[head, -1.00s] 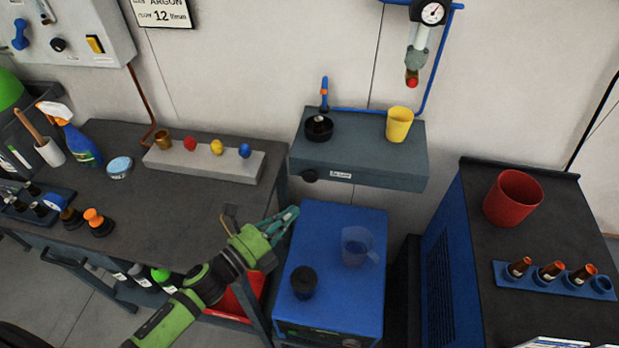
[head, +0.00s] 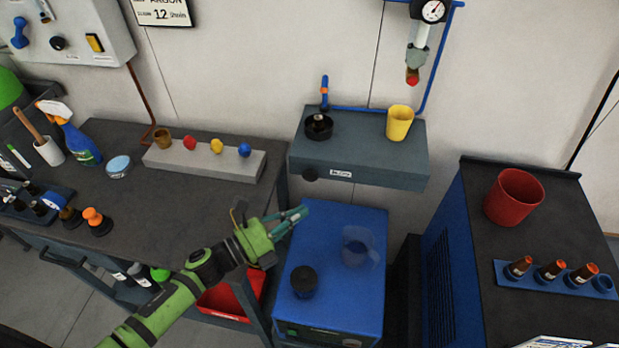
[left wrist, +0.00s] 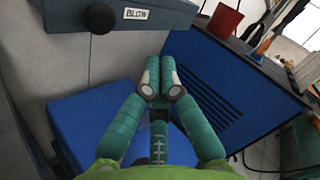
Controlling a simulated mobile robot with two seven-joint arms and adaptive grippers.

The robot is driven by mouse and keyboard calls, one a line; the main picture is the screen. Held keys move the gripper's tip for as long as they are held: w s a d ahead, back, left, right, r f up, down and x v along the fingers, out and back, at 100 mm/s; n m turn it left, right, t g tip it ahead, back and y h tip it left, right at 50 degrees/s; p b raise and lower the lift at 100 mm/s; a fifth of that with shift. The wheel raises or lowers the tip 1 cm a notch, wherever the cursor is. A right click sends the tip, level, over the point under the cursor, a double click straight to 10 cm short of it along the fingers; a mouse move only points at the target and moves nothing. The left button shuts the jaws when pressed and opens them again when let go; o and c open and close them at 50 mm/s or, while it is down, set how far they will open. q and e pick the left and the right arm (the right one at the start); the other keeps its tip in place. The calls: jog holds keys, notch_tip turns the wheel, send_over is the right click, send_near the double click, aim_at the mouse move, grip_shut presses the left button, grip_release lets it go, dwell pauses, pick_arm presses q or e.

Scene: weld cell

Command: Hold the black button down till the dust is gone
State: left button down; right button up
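The black button (head: 310,174) is on the front face of the grey blow station (head: 405,167), left of a label reading BLOW. In the left wrist view the button (left wrist: 101,18) is at the upper left, clear of my fingers. My left gripper (head: 300,213) is below the button, over the blue cabinet's rear left part, and does not touch the button. Its green fingertips (left wrist: 159,76) are together with nothing between them. A black dish (head: 319,127) with a small dark item in it stands on the station by a blue nozzle pipe (head: 324,90). I cannot make out dust. My right gripper is out of view.
A yellow cup (head: 399,123) stands on the station. Below, the blue cabinet (head: 335,222) bears a clear jug (head: 358,247) and a black lidded container (head: 303,282). A dark workbench (head: 175,222) is at the left. A dark-topped blue unit (head: 535,230) is at the right.

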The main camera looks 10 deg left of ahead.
aim_at(316, 178)
pick_arm(q)
jog(key=w+b, duration=0.2)
jog(key=w, duration=0.4)
jog(key=shift+w, duration=0.25)
jog(key=shift+w, duration=0.1)
dwell(1.1)
jog(key=shift+w+b, duration=0.3)
jog(key=shift+w, duration=0.05)
jog(key=shift+w+b, duration=0.35)
jog(key=shift+w, duration=0.2)
dwell(2.6)
jog(key=shift+s, duration=1)
